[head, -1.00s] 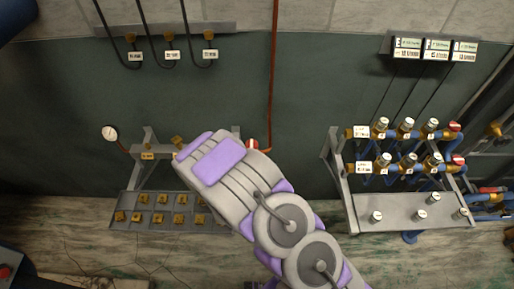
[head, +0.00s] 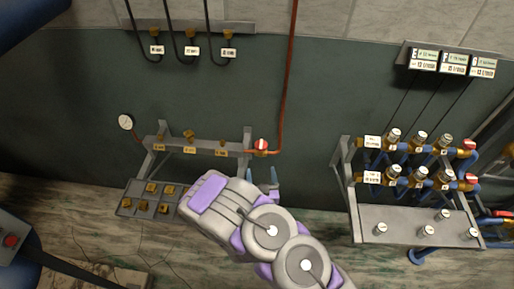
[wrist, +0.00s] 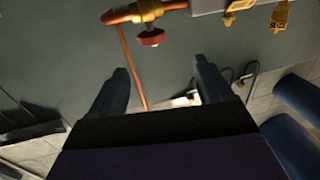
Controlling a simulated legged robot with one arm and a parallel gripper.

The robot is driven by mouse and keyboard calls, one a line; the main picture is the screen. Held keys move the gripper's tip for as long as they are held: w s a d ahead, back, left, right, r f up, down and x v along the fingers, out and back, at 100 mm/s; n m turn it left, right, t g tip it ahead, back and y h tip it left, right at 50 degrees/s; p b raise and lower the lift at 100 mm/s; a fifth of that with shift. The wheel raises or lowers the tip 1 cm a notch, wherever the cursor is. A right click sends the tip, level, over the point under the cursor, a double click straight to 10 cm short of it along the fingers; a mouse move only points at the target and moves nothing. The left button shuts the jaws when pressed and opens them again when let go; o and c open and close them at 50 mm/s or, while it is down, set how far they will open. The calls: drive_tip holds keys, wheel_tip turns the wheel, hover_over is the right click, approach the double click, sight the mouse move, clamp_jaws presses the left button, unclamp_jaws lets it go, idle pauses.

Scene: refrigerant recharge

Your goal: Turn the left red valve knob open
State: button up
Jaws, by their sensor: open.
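The left red valve knob (head: 261,144) sits at the right end of the left rack's pipe, where a copper-red pipe (head: 287,80) comes down the wall. It has a white mark on its face in the head view. In the wrist view the red knob (wrist: 151,38) hangs from a brass valve body (wrist: 147,10), beyond the fingertips and between their lines. My gripper (wrist: 160,69) is open and empty, with both dark blue fingers apart from the knob. In the head view my gripper (head: 263,178) is just below the knob, partly hidden by my arm.
The left rack (head: 205,147) carries brass fittings and a round gauge (head: 125,122); its lower tray (head: 125,207) holds several brass pieces. A second rack (head: 350,190) with several valves and red knobs stands at the right.

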sight(263, 149)
drive_tip(key=w+b, duration=0.8)
drive_tip(key=w, duration=0.4)
drive_tip(key=shift+w+r+b, duration=0.15)
drive_tip(key=shift+w+b, duration=0.2)
drive_tip(key=shift+b, duration=0.05)
drive_tip(key=shift+w+a, duration=0.65)
drive_tip(key=shift+a, duration=0.15)
drive_tip(key=shift+d, duration=0.6)
drive_tip(key=shift+a, duration=0.35)
drive_tip(key=c, duration=0.9)
drive_tip(key=shift+d, duration=0.1)
drive_tip(key=shift+c, duration=0.3)
